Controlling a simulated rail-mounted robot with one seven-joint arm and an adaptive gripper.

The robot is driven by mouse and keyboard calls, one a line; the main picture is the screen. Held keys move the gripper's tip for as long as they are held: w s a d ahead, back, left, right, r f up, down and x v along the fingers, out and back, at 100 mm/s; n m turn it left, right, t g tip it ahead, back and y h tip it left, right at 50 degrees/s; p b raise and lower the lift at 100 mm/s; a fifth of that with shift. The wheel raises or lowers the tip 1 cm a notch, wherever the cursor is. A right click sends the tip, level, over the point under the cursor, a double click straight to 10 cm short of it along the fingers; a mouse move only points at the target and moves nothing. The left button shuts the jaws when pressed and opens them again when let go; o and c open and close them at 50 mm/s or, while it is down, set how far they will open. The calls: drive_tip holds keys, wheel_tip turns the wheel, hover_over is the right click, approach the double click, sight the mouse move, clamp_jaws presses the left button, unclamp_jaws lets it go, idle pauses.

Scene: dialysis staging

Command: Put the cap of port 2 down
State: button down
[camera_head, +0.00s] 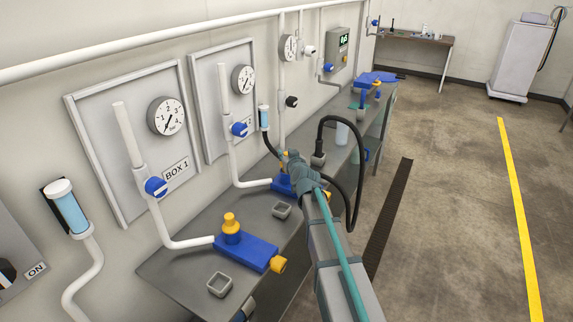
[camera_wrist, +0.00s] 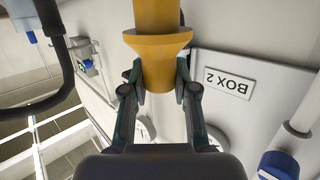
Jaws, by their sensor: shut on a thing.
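My gripper (camera_wrist: 160,80) is shut on an orange cap (camera_wrist: 157,42) with a wide flange, one finger on each side. The "BOX 2" label (camera_wrist: 229,83) shows upside down behind it. In the head view my gripper (camera_head: 291,165) is by the blue block of port 2 (camera_head: 281,186), with a little of the orange cap (camera_head: 284,156) showing at its tip. My arm partly hides that block, so I cannot tell whether the cap touches it. A small square grey dish (camera_head: 282,211) sits on the bench in front of port 2 and looks empty.
Port 1's blue block (camera_head: 245,252) has an orange cap (camera_head: 231,220) on top, with another grey dish (camera_head: 219,285) nearby. White pipes, blue valves and gauges line the wall. A black hose (camera_head: 357,160) loops beside my arm. The grey bench (camera_head: 180,273) is narrow.

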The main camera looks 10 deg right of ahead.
drive_tip(key=shift+f+b, duration=0.45)
drive_tip(key=shift+f, duration=0.75)
drive_tip(key=shift+f, duration=0.2)
drive_tip(key=c, duration=0.9)
unclamp_jaws()
drive_tip(key=shift+r, duration=0.1)
drive_tip(key=shift+r, duration=0.15)
drive_tip(key=b+v, duration=0.2)
drive_tip(key=v, duration=1)
drive_tip(key=shift+b, duration=0.3)
drive_tip(key=shift+d, duration=0.1)
